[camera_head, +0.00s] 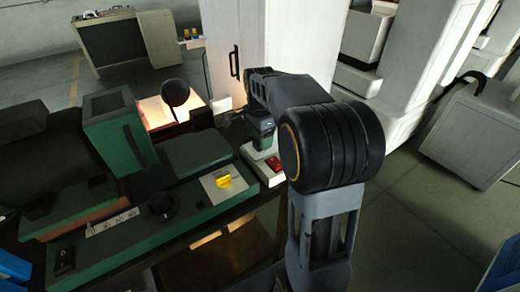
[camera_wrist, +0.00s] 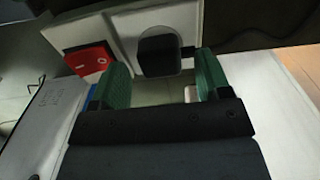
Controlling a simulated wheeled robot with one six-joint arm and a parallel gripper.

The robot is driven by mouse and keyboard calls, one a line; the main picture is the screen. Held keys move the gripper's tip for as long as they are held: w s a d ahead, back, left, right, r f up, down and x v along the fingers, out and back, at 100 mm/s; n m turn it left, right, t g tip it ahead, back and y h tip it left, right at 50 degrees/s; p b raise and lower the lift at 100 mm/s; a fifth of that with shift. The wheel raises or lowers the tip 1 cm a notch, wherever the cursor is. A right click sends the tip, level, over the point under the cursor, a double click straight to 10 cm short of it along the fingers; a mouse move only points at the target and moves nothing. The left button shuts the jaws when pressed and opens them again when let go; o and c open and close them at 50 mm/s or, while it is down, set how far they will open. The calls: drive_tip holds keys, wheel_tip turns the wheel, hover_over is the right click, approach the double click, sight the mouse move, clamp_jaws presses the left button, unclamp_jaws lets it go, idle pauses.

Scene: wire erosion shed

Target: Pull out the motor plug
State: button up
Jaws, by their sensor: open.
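The black motor plug (camera_wrist: 158,54) sits in a round socket on a white outlet box (camera_wrist: 135,20) in the wrist view. My gripper (camera_wrist: 163,68) is open, its two green-padded fingers on the left and right of the plug at close range. The plug looks nearer the right finger; whether they touch I cannot tell. In the head view my gripper (camera_head: 261,140) points down over the outlet box (camera_head: 262,174), and the plug cannot be made out there.
A red switch (camera_wrist: 88,60) is beside the socket; it also shows in the head view (camera_head: 274,163). A green machine with a yellow knob (camera_head: 224,181) and a black knob (camera_head: 161,207) stands close on the left. A white cabinet (camera_head: 285,45) rises behind. Open floor lies right.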

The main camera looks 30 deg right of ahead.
sight(259, 140)
drive_tip(key=shift+f+b, duration=0.5)
drive_tip(key=shift+f, duration=0.7)
drive_tip(key=shift+p, duration=0.3)
drive_tip(key=shift+c, duration=0.4)
drive_tip(key=c, duration=1.1)
drive_tip(key=shift+r, duration=0.2)
drive_tip(key=shift+r+p, duration=2.65)
drive_tip(key=shift+r, duration=0.2)
